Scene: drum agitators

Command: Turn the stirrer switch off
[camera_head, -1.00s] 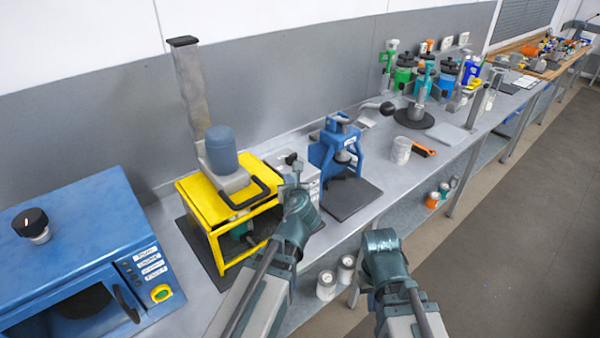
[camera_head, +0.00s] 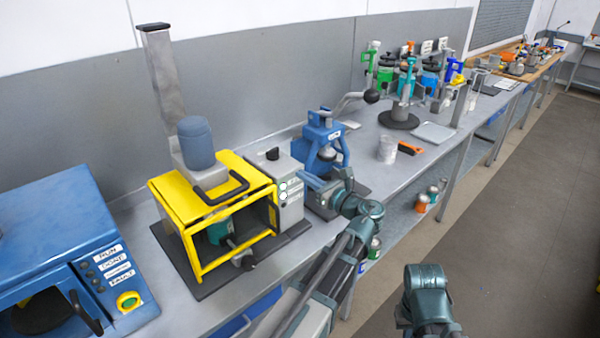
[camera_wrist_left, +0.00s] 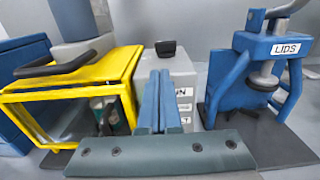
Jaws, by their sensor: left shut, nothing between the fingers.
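The stirrer is a yellow guard frame (camera_head: 215,190) with a blue-grey motor (camera_head: 196,142) above it. Beside it stands a grey control box (camera_head: 290,208) with white labels on its front. A black switch knob (camera_head: 272,154) sits on top of the box; it also shows in the left wrist view (camera_wrist_left: 166,48). My left gripper (camera_head: 308,180) is shut and empty, just right of and in front of the box, apart from the knob. In the left wrist view its fingers (camera_wrist_left: 159,85) cover part of the box front. My right gripper is hidden; only that arm shows.
A blue lid press (camera_head: 325,142) stands close right of the control box. A blue machine (camera_head: 60,230) with a green button is at left. Farther right are a white cup (camera_head: 387,149) and an orange-handled tool (camera_head: 410,149). The grey bench front has some free room.

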